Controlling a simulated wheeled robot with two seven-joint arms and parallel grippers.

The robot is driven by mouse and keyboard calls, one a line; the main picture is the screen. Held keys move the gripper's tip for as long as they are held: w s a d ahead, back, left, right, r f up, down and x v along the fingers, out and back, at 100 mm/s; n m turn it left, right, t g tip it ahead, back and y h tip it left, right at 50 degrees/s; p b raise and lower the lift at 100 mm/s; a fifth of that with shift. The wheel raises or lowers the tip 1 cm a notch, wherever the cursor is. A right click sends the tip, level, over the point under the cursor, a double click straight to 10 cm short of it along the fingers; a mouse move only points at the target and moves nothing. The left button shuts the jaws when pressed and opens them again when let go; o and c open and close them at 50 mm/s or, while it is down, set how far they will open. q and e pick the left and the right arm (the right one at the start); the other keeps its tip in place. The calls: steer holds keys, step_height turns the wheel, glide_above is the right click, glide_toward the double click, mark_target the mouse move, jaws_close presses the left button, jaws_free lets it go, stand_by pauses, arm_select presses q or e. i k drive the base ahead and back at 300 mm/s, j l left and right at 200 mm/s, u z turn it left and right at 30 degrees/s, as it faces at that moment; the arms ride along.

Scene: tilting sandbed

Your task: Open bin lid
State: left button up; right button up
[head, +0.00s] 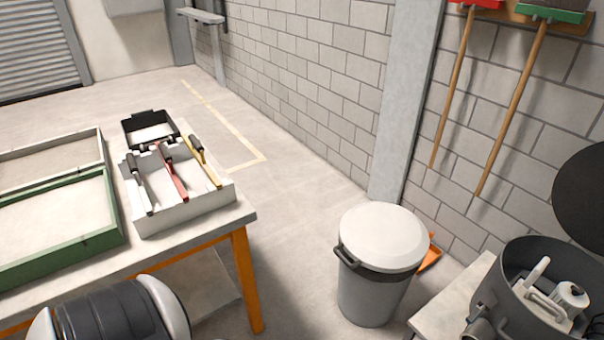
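A round grey bin (370,295) stands on the floor at the centre right of the head view. Its pale lid (384,236) lies flat on top and looks closed. A dark band and a dark handle (347,257) show just under the lid on the left side. The inside of the bin is hidden. Neither of my grippers is in view, so nothing of mine touches the bin or lid here.
A table (190,246) on the left holds green and grey frames and a white rack (185,211) of hand tools. A dark round container (519,262) with white items stands at lower right. Brooms hang on the wall. The floor between table and bin is clear.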

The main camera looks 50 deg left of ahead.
mark_target(383, 237)
steer(key=u, duration=1.05)
